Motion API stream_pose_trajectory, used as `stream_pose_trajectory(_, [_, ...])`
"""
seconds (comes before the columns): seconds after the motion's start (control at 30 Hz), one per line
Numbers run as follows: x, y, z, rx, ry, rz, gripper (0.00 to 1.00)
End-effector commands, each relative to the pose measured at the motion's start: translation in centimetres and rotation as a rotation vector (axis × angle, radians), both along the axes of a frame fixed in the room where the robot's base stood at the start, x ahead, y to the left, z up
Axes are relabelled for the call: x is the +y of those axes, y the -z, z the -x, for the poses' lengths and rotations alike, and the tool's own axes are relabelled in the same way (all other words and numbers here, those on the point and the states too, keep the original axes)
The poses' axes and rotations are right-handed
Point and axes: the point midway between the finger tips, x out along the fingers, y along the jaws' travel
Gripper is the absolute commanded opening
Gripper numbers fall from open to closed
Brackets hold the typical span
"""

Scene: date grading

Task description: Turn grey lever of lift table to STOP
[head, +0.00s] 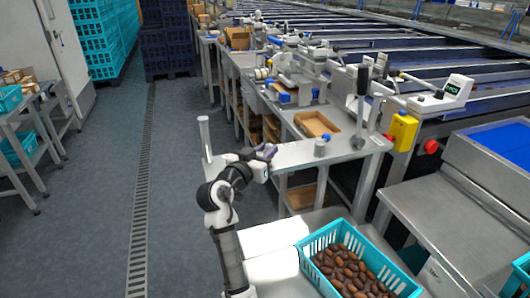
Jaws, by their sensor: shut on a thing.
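My gripper (267,152) is at the left part of a light-topped workbench (293,156), beside its near left edge. It is shut on a small purple-grey thing (271,151), mostly hidden by the gripper; I cannot tell whether this is the grey lever. No STOP marking can be read. An upright grey rod with a black top (363,82) stands at the bench's right end, with a rounded grey foot. I cannot tell which surface is the lift table.
A turquoise crate of dates (304,250) stands on a pale surface at the front. A short grey cylinder (320,147), a shallow tray (316,124) and a yellow box with a red button (403,131) are nearby.

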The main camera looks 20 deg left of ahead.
Motion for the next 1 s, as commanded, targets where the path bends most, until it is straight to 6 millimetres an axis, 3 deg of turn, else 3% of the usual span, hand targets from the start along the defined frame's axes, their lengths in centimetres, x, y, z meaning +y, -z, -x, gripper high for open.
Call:
stream_pose_trajectory(0.07, [-0.1,0.2,0.0,0.005,0.004,0.000,0.02])
stream_pose_trajectory(0.1, [-0.1,0.2,0.0,0.005,0.004,0.000,0.28])
stream_pose_trajectory(0.27, [-0.1,0.2,0.0,0.004,0.002,0.000,0.46])
stream_pose_trajectory(0.53, [0.0,0.1,0.1,0.002,0.000,-0.001,0.46])
stream_pose_trajectory(0.67, [0.3,0.2,1.1,0.001,-0.001,-0.001,0.46])
stream_pose_trajectory(1.0, [2.5,0.4,8.1,0.000,-0.004,-0.002,0.46])
